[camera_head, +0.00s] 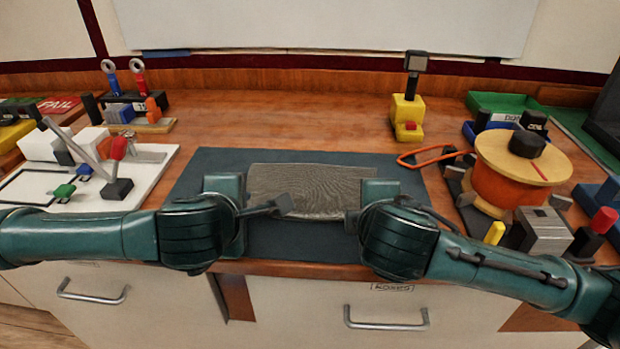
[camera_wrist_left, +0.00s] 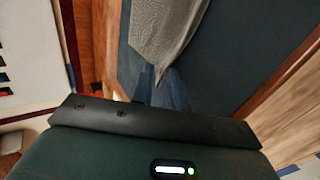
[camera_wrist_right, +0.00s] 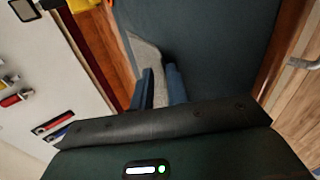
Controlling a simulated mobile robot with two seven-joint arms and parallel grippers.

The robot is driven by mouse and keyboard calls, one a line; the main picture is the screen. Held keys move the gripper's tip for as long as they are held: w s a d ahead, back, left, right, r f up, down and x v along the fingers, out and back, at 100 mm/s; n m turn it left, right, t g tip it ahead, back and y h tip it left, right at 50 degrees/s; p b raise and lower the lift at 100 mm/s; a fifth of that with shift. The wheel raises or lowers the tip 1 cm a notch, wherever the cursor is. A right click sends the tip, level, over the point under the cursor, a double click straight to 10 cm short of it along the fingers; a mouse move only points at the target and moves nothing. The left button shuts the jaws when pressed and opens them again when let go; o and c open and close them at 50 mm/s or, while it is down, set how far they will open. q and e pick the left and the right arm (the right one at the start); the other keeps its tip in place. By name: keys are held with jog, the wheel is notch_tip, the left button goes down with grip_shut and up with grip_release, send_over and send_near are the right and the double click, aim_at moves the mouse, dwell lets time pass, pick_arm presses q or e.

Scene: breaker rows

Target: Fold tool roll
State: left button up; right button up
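The tool roll (camera_head: 310,190) is a grey woven cloth lying on the dark mat (camera_head: 215,165) in front of me. My left gripper (camera_head: 288,204) is at its near left corner. In the left wrist view the cloth (camera_wrist_left: 167,35) narrows to a point between the fingers (camera_wrist_left: 160,82), which look shut on it. My right gripper (camera_head: 350,220) is at the near right corner, partly hidden by its own wrist. In the right wrist view a strip of cloth (camera_wrist_right: 145,55) runs between the closely spaced fingers (camera_wrist_right: 160,85), which look shut on it.
A white board with levers (camera_head: 140,185) stands left of the mat. A yellow block with a dark handle (camera_head: 407,110) is behind it. An orange and wood spool (camera_head: 505,180) and a metal block (camera_head: 545,230) crowd the right. The mat's far strip is clear.

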pick_arm(q)
jog(key=o, duration=0.5)
pick_arm(e)
jog(key=o, duration=0.5)
pick_arm(q)
jog(key=s+r, duration=0.4)
jog(key=r, duration=0.5)
pick_arm(e)
jog(key=s+r, duration=0.4)
jog(key=r, duration=0.5)
pick_arm(q)
jog(key=shift+s, duration=0.1)
pick_arm(e)
jog(key=shift+s, duration=0.1)
